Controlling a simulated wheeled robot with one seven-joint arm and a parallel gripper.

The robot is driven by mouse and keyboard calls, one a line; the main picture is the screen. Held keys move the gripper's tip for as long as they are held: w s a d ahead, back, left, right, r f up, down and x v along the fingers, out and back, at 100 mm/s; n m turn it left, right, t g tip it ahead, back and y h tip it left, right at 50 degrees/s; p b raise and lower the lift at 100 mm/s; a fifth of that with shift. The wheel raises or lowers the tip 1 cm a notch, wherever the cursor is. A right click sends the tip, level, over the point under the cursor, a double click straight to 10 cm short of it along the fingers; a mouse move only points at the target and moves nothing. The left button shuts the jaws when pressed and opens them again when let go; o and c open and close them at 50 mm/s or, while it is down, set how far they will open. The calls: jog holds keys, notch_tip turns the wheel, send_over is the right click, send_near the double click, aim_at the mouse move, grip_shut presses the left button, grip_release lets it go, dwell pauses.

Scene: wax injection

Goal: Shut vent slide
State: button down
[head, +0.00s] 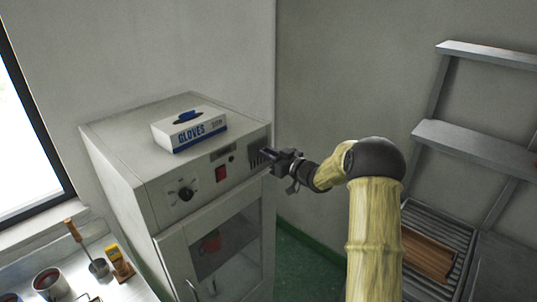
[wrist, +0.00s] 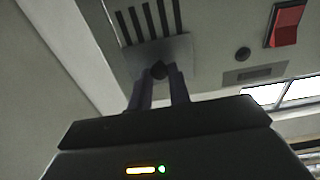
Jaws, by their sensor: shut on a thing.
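The vent (head: 257,158) is a small slotted panel at the right end of the grey cabinet's upper front. In the wrist view its dark slots (wrist: 150,20) show uncovered above a plain metal slide plate (wrist: 176,52). A small dark knob (wrist: 159,69) sits on the plate. My gripper (head: 268,156) reaches the vent from the right. In the wrist view its two fingers (wrist: 160,78) are closed on either side of the knob. In the head view the gripper hides part of the vent.
The cabinet (head: 150,140) carries a glove box (head: 189,130) on top. A red switch (head: 221,173) and a dial (head: 185,194) are left of the vent. A glass door (head: 225,245) is below. A bench with cups stands lower left; a metal rack (head: 470,140) stands right.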

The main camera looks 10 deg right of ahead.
aim_at(258, 161)
jog(key=shift+f+b, duration=2.35)
jog(key=shift+f, duration=0.4)
jog(key=c, duration=1.3)
grip_release()
jog(key=b+v, duration=0.5)
jog(key=v, duration=1.2)
jog(key=shift+s+d+r, duration=0.1)
jog(key=shift+s+d, duration=0.05)
jog(key=shift+s, duration=0.05)
jog(key=shift+w, duration=0.1)
